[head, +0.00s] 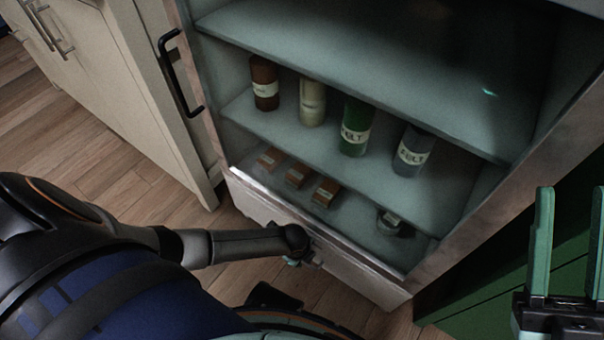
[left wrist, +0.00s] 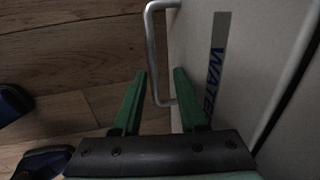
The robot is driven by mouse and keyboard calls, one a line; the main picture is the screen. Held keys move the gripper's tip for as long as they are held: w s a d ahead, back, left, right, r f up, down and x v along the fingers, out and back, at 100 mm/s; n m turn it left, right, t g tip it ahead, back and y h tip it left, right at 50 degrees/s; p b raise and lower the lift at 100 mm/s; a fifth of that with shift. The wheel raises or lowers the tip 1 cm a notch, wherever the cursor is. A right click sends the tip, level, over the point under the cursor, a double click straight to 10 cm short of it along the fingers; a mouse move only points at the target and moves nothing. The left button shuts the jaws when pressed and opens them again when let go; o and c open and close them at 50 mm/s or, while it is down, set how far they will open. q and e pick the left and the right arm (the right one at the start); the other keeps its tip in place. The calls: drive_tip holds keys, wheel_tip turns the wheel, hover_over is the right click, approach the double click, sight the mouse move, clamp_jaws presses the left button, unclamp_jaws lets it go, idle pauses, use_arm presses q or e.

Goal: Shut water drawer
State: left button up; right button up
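The water drawer's pale front (head: 362,278) is at the bottom of the open-fronted cabinet in the head view. In the left wrist view, the front (left wrist: 245,75) bears a blue label (left wrist: 216,60) reading WATER. How far it stands out is hard to tell. Its metal bar handle (left wrist: 152,50) passes between the fingers of my left gripper (left wrist: 160,73), which are apart on either side of it. In the head view, my left gripper (head: 305,260) is low at the drawer front, mostly hidden by my wrist. My right gripper (head: 572,190) is open and empty at the right edge.
Several bottles, including a green one (head: 355,128), stand on a shelf above the drawer. Small brown blocks (head: 295,176) and a dark item (head: 390,222) sit behind the drawer front. A cabinet door with a black handle (head: 181,75) is at left. A green panel (head: 490,290) is at right.

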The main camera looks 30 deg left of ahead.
use_arm(q)
drive_tip(key=shift+s, duration=0.1)
drive_tip(key=shift+s+r+p, duration=0.1)
drive_tip(key=shift+r+p, duration=0.35)
drive_tip(key=shift+r, duration=0.05)
wheel_tip(320, 180, up, 11)
drive_tip(key=s+p, duration=0.2)
drive_tip(key=p, duration=0.5)
drive_tip(key=shift+p, duration=0.3)
use_arm(e)
wheel_tip(320, 180, up, 10)
drive_tip(key=d+t, duration=0.1)
drive_tip(key=shift+s+f, duration=0.2)
use_arm(q)
drive_tip(key=shift+r, duration=0.1)
use_arm(e)
drive_tip(key=shift+d+f, duration=0.1)
